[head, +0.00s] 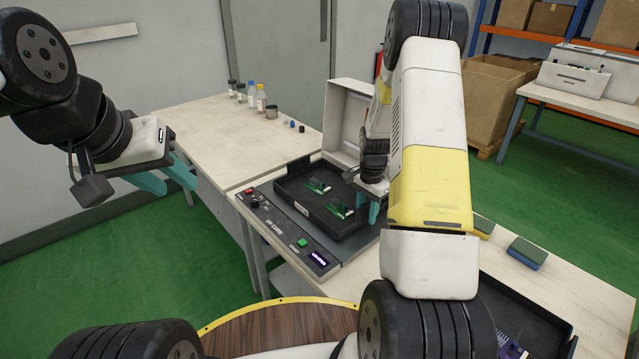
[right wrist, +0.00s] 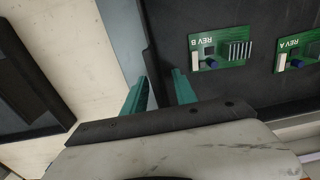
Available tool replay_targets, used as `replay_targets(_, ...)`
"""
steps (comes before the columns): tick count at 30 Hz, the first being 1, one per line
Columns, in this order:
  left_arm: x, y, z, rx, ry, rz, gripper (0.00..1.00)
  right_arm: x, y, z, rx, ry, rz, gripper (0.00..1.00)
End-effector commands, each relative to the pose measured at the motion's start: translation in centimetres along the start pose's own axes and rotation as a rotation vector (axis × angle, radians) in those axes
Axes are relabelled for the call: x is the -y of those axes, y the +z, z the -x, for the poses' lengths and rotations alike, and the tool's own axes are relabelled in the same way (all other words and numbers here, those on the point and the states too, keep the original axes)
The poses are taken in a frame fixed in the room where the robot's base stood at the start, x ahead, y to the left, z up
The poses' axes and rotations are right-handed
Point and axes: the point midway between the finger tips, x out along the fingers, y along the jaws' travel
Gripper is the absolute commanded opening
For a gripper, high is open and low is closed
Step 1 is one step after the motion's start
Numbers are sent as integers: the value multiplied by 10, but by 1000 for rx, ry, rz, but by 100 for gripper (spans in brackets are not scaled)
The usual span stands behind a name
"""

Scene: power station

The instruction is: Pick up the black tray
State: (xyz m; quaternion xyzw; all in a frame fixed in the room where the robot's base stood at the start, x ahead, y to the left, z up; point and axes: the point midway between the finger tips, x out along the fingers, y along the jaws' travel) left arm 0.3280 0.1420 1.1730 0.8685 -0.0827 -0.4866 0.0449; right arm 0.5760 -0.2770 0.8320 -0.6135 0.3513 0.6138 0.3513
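The black tray (head: 309,204) lies flat in an open grey machine in the head view, with two green circuit boards (head: 339,208) on its floor. In the right wrist view the tray (right wrist: 222,92) fills the upper right. My right gripper (head: 373,211) is at the tray's right side. Its two teal fingers (right wrist: 159,92) are apart in the right wrist view, with the tray's side wall between them; contact is unclear. The forearm hides part of the tray's right side. My left gripper (head: 168,178) is open and empty, in the air left of the table.
Bottles (head: 261,98) and small items stand on the far table. A second black tray (head: 545,320) and green-and-blue blocks (head: 527,252) lie on the near table at right.

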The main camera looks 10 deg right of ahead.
Motion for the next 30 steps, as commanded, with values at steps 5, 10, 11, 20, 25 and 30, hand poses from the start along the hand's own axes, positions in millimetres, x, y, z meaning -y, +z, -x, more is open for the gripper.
replay_targets(5,0,0,0,0,0,0,36,0,0,0,0,0,1,14)
replay_targets(10,0,0,0,0,0,0,36,0,0,1,0,0,1,0)
replay_targets(11,0,0,0,0,0,0,36,0,0,1,0,0,1,0)
replay_targets(20,0,0,0,0,0,0,36,0,0,1,-1,-1,1,0)
replay_targets(25,0,0,0,0,0,0,36,0,0,1,-1,-1,1,0)
replay_targets(30,0,0,0,0,0,0,36,0,0,1,-1,-1,1,0)
